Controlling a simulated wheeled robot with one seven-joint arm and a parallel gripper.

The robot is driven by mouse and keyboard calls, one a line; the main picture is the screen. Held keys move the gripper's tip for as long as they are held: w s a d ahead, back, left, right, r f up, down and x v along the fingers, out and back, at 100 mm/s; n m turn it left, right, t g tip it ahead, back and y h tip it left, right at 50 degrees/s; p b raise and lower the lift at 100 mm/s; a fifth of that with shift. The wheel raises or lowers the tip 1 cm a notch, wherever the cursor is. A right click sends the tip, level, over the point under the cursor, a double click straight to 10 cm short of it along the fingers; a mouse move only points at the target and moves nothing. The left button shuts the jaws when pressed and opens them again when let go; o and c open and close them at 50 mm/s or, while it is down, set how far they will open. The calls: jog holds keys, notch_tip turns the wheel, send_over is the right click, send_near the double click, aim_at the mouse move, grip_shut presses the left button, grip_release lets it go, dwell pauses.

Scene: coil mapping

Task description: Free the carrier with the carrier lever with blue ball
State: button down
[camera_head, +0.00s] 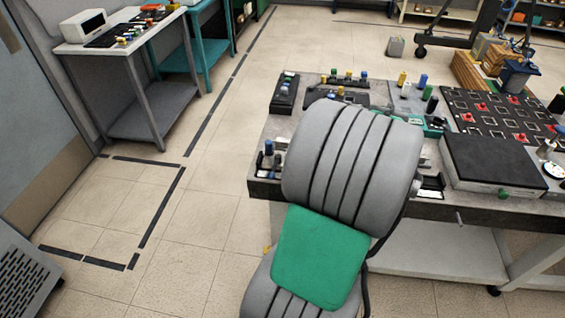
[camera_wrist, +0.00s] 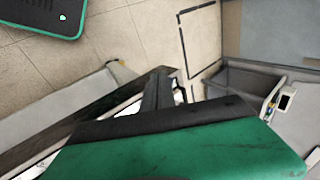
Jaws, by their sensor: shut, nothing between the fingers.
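My gripper shows in the wrist view as a green body with a black band, and its dark fingers (camera_wrist: 160,85) are together and empty. They point past the edge of a workbench, with floor beyond. In the head view, several small blue-topped parts stand on the workbench (camera_head: 258,185). One blue-topped part (camera_head: 268,147) stands at its near left, and a blue cylinder (camera_head: 420,81) stands farther back. I cannot tell which, if any, is the carrier lever with blue ball. The carrier cannot be made out, and the middle of the bench's near side is hidden.
A black-topped box (camera_head: 492,162) and a dark tray with red pieces (camera_head: 500,115) occupy the bench's right side. A small black fixture (camera_head: 284,93) is at its back left. A side table (camera_head: 130,48) stands by the left wall. Tiled floor between is clear.

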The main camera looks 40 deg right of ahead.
jog(key=s+d+r+m+t, duration=0.2)
jog(key=s+d+m, duration=0.1)
jog(key=s+d, duration=0.25)
jog(key=p, duration=0.2)
send_near(275, 167)
jog(key=w+a+f, duration=0.1)
jog(key=a+f, duration=0.3)
jog(key=f, duration=0.1)
jog(key=shift+f, duration=0.3)
jog(key=shift+w+h, duration=0.15)
jog(key=shift+h, duration=0.15)
